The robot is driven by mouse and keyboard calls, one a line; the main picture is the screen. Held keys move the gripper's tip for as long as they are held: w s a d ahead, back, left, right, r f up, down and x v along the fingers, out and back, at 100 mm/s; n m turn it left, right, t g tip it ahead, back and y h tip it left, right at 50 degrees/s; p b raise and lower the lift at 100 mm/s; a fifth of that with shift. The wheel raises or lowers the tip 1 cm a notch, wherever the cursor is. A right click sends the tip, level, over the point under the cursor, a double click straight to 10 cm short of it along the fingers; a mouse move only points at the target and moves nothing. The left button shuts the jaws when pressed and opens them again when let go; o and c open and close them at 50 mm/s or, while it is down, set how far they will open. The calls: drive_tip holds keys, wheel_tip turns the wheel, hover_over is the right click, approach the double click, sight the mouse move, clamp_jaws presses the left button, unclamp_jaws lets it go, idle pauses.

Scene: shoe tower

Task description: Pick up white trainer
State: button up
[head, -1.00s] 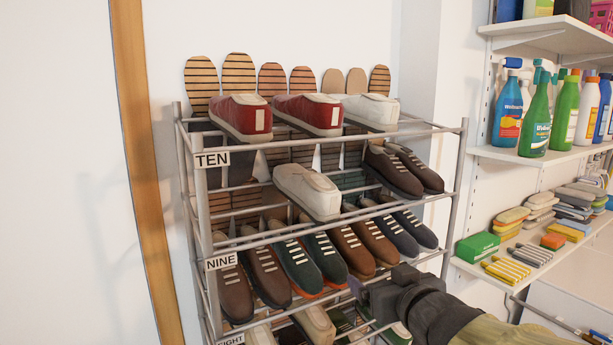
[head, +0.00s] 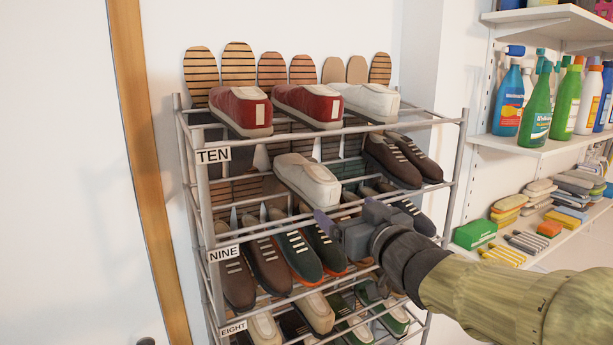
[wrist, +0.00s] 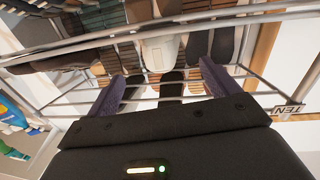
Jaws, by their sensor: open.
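One white trainer (head: 307,181) sits alone on the left half of the shoe tower's second row, below the TEN label, toe toward me. Another white trainer (head: 368,102) is on the top row at the right. My gripper (head: 325,220) is just below and in front of the lower white trainer, apart from it and empty. In the wrist view, the purple fingers of my gripper (wrist: 162,82) are spread wide.
Red shoes (head: 240,110) stand on the top row. Dark brown shoes (head: 393,161) are right of the lower white trainer. Brown and green shoes (head: 300,258) fill the row below, close to my gripper. Thin metal rails (head: 350,200) cross each row's front. Shelves with bottles (head: 508,100) stand at right.

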sight(331, 197)
drive_tip(key=p+x, duration=0.2)
drive_tip(key=x, duration=0.4)
drive_tip(key=shift+w+a+r, duration=0.1)
drive_tip(key=shift+r, duration=0.1)
drive_tip(key=shift+w+a+f, duration=0.1)
drive_tip(key=shift+w+a, duration=0.05)
drive_tip(key=shift+w, duration=0.15)
drive_tip(key=shift+w+a+p, duration=0.3)
drive_tip(key=shift+w+p, duration=0.1)
drive_tip(key=shift+p, duration=0.3)
drive_tip(key=p+x, duration=0.2)
drive_tip(key=x, duration=0.1)
drive_tip(key=shift+a, duration=0.2)
drive_tip(key=shift+w+a+p, duration=0.2)
drive_tip(key=shift+w+p, duration=0.1)
drive_tip(key=shift+w, duration=0.25)
drive_tip(key=c, duration=1.2)
